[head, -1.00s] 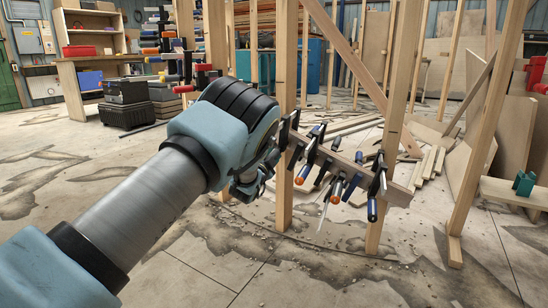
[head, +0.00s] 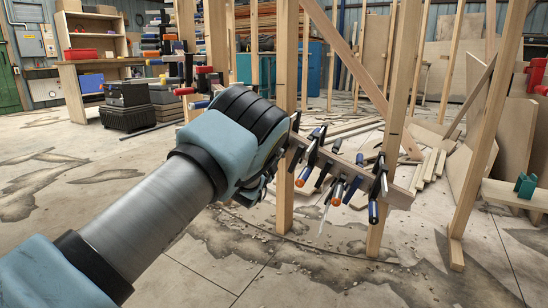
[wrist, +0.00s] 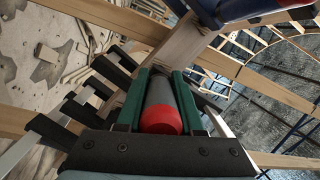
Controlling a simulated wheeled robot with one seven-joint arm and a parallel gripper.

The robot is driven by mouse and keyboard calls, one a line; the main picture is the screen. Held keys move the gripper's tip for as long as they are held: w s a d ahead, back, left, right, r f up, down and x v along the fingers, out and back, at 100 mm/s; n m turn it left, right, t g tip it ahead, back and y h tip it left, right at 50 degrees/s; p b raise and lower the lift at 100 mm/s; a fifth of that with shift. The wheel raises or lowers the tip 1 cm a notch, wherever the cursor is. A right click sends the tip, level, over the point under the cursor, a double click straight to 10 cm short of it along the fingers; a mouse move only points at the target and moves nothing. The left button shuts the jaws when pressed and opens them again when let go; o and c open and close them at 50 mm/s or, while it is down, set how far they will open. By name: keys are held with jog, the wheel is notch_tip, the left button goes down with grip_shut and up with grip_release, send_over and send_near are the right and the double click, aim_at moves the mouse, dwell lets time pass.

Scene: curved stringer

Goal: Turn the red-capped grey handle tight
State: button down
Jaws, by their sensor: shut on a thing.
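The grey handle with a red cap (wrist: 162,115) lies between the green-lined fingers of my gripper (wrist: 160,90) in the wrist view, its red end toward the palm. My gripper is shut on the handle. In the head view my wrist and forearm hide the gripper and this handle. The curved wooden stringer (head: 345,172) runs between upright posts in the head view, with several clamps on it. A wooden piece shows just beyond the handle in the wrist view (wrist: 180,48).
Other clamps with blue, orange and dark handles (head: 338,190) hang close by on the stringer, right of my arm. Wooden posts (head: 285,110) stand near my wrist. Loose boards (head: 430,165) lie behind. The floor in front (head: 270,265) is mostly clear.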

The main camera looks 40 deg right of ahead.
jog(key=c, duration=0.5)
grip_release()
jog(key=shift+c, duration=0.2)
jog(key=shift+a, duration=0.1)
jog(key=p+v, duration=0.4)
jog(key=v, duration=0.6)
jog(key=shift+s+a, duration=0.15)
jog(key=shift+a, duration=0.15)
jog(key=shift+f, duration=0.1)
jog(key=w+v, duration=0.1)
jog(key=v, duration=0.6)
jog(key=shift+a+f+p, duration=0.2)
jog(key=shift+a+p, duration=0.1)
jog(key=shift+p, duration=0.1)
